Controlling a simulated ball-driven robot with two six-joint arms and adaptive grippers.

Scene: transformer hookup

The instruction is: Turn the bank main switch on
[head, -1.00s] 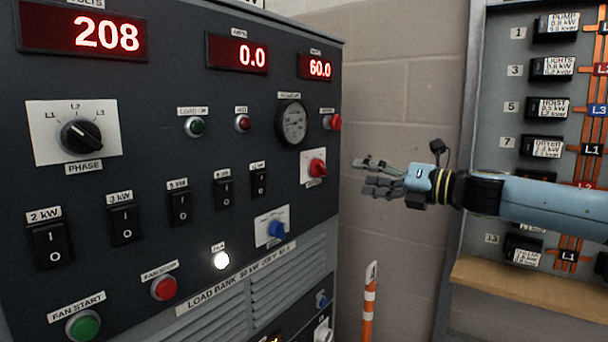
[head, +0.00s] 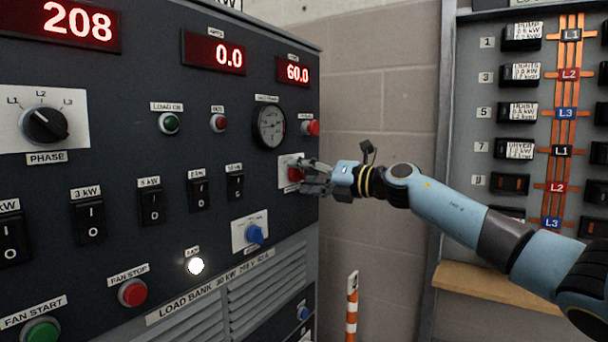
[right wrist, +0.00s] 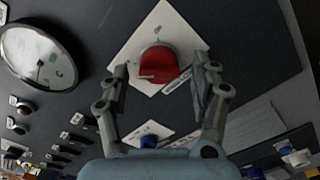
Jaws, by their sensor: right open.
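The red rotary switch (head: 294,174) sits on a white plate at the right side of the dark load bank panel. In the right wrist view the red knob (right wrist: 162,66) is large, with its white plate and a small label partly hidden behind a finger. My right gripper (head: 310,174) is at the knob, coming from the right. Its two fingers are open, one on each side of the knob in the right wrist view, with gaps to it. I cannot tell how deep the fingertips reach. My left gripper is not in view.
A round gauge (head: 269,127) and a red button (head: 312,128) are above the switch. A blue knob (head: 254,234) is below it. A breaker panel (head: 465,200) with a wooden ledge (head: 500,287) stands right. An orange-and-white post (head: 351,310) stands between.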

